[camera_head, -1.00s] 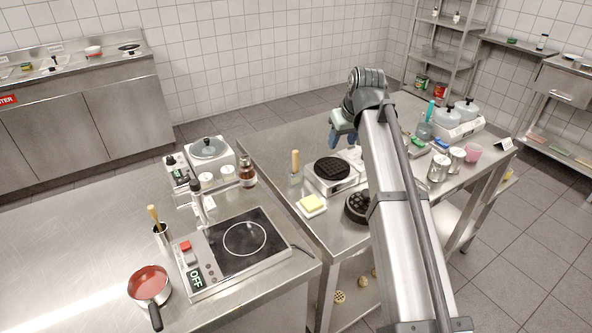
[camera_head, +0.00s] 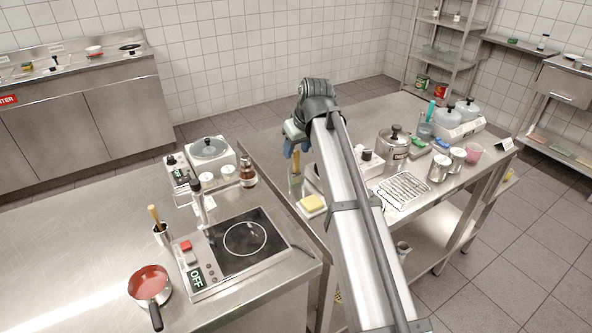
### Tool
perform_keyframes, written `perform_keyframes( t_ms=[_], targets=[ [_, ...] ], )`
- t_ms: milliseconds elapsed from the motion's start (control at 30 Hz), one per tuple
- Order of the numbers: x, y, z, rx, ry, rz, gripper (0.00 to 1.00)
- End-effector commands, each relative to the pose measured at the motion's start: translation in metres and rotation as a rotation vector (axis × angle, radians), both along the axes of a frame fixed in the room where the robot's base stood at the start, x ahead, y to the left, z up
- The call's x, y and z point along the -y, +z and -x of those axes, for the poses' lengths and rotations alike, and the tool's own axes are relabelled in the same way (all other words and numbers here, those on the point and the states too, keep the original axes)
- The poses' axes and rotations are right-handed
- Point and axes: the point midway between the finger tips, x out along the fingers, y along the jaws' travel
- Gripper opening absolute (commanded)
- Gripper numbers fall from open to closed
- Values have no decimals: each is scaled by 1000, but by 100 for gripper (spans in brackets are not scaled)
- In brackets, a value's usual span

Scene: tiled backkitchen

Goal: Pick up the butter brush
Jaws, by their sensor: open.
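The brush with a light wooden handle (camera_head: 296,162) stands upright in a clear jar (camera_head: 295,184) on the right-hand steel table, beside a yellow block of butter on a white dish (camera_head: 312,203). Its bristle end is not clear. My gripper (camera_head: 297,151) is open, with its blue fingers pointing down at the top of this handle. The fingers seem to be on either side of the handle top in the picture; I cannot tell the depth or whether they touch it.
Another wooden handle stands in a metal cup (camera_head: 162,235) near the hotplate (camera_head: 240,243) and red pan (camera_head: 149,284). My arm hides most of the waffle iron. A pot (camera_head: 393,146), wire rack (camera_head: 403,190) and canisters (camera_head: 439,167) stand right of my arm.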

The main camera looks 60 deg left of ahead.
Motion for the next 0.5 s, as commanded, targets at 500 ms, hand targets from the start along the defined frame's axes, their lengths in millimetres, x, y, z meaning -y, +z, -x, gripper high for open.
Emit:
perform_keyframes(
  t_ms=[500],
  targets=[
    [-15,-39,-4,-1,0,2,49]
  ],
)
